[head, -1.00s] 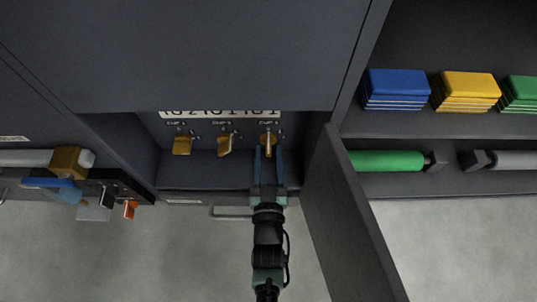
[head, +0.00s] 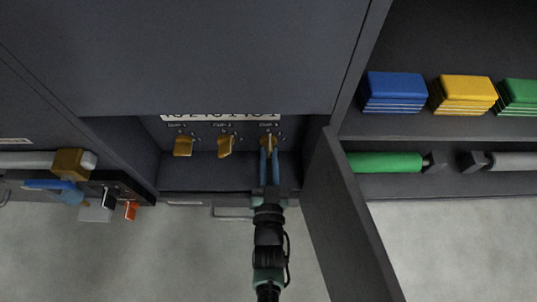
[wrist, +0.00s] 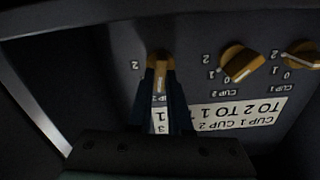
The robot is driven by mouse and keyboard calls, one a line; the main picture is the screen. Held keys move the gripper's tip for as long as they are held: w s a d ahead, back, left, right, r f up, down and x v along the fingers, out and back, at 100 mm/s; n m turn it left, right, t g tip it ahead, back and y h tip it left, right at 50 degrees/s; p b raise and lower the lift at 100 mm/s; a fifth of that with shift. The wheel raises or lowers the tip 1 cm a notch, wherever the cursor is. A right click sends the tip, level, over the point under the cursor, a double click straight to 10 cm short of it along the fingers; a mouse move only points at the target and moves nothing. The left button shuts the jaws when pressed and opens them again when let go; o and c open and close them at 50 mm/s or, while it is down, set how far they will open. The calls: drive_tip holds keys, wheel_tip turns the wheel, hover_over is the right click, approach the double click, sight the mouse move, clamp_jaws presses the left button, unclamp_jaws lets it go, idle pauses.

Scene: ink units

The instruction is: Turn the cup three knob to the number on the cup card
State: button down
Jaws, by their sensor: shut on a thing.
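The cup three knob (head: 268,141) is the rightmost of three yellow knobs in the recess; in the wrist view, upside down, it is the leftmost knob (wrist: 160,62). My gripper (head: 269,151) is shut on it, one blue finger on each side, as the wrist view (wrist: 160,78) also shows. The knob's pale pointer line runs toward the card side in the wrist view. A "2" shows beside it; its other numbers are hidden. The white cup card (wrist: 235,113) reads "CUP 1 TO 2", "CUP 2 TO 1"; the cup three part is partly covered by my finger, with a "1" showing.
The cup two knob (head: 225,147) and cup one knob (head: 183,146) sit to the left. An open door (head: 345,215) stands close to the right of my arm. The cabinet front (head: 190,60) overhangs the recess. A shelf (head: 470,130) at right holds colored stacks.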

drive_tip(key=m, duration=0.6)
drive_tip(key=shift+d+f+m+p, duration=0.1)
drive_tip(key=shift+m+p, duration=0.2)
drive_tip(key=shift+p, duration=0.05)
idle(0.5)
drive_tip(key=c, duration=0.8)
unclamp_jaws()
drive_tip(key=shift+c, duration=0.2)
drive_tip(key=shift+s, duration=0.15)
drive_tip(key=s+p, duration=0.5)
drive_tip(key=s, duration=0.7)
drive_tip(key=shift+s, duration=0.4)
